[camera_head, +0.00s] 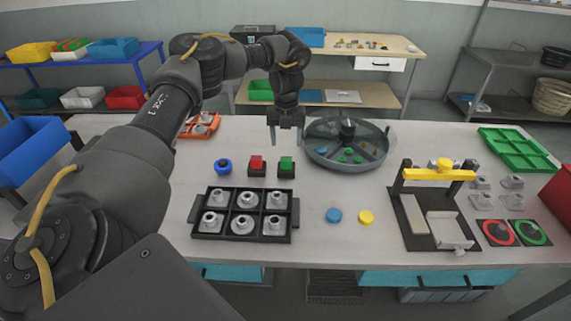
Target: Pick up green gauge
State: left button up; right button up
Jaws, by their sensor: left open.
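A green-topped block on a black base (286,166), most likely the green gauge, stands on the table near the middle, right of a similar red-topped one (257,164). My left gripper (286,140) points down above the table, beyond the green-topped block and close to the left of the round dish. Its fingers are apart with nothing between them. The block stands free, apart from the fingers. My right gripper is not in view.
The round divided dish (318,157) stands right of the gripper. A blue ring (223,166) is left of the blocks. A black tray (197,224) of metal parts lies nearer. A yellow-topped fixture (411,222) and a green tray (517,164) are at right.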

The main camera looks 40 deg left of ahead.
aim_at(286, 158)
pick_arm(q)
notch_tip(286, 158, down, 2)
jog(key=shift+w+f+p, duration=0.1)
jog(key=shift+f+p, duration=0.15)
jog(key=shift+p, duration=0.1)
jog(key=shift+w+f, duration=0.1)
jog(key=shift+f, duration=0.35)
jog(key=shift+s+f+p, duration=0.25)
jog(key=shift+f+p, duration=0.05)
jog(key=shift+p, duration=0.15)
notch_tip(286, 158, down, 4)
jog(key=shift+d+r+p, duration=0.1)
jog(key=shift+r+p, duration=0.05)
jog(key=shift+p, duration=0.65)
jog(key=shift+f, duration=0.45)
